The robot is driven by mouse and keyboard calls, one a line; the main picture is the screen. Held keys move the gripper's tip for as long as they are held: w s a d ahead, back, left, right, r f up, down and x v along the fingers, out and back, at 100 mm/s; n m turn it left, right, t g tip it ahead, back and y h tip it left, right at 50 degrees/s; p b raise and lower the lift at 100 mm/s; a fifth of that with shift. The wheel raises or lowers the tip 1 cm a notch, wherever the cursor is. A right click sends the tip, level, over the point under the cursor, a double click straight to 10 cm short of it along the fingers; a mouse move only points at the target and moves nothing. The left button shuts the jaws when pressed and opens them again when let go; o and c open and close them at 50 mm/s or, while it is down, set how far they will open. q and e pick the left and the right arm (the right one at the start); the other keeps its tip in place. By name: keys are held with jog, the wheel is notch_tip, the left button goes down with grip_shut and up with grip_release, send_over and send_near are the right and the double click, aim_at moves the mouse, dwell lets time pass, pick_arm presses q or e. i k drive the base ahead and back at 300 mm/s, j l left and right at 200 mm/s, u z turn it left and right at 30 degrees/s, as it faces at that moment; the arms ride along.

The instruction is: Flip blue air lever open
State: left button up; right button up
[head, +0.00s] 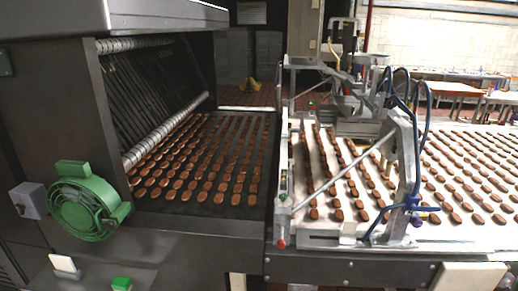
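A small blue fitting (411,203), which looks like the air lever, sits low on the grey metal upright (404,165) at the right of the machine. Blue hoses run down to it and along the frame beside it. It is too small here to tell which way the lever points or whether it is open. Neither of my grippers shows in the head view.
A dark conveyor (190,208) and a white conveyor (455,226) carry rows of brown biscuits. A diagonal metal bar (338,174) crosses above the white conveyor. A red-tipped post (282,225) stands at the near middle.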

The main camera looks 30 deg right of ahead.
aim_at(414, 208)
jog(key=z, duration=2.25)
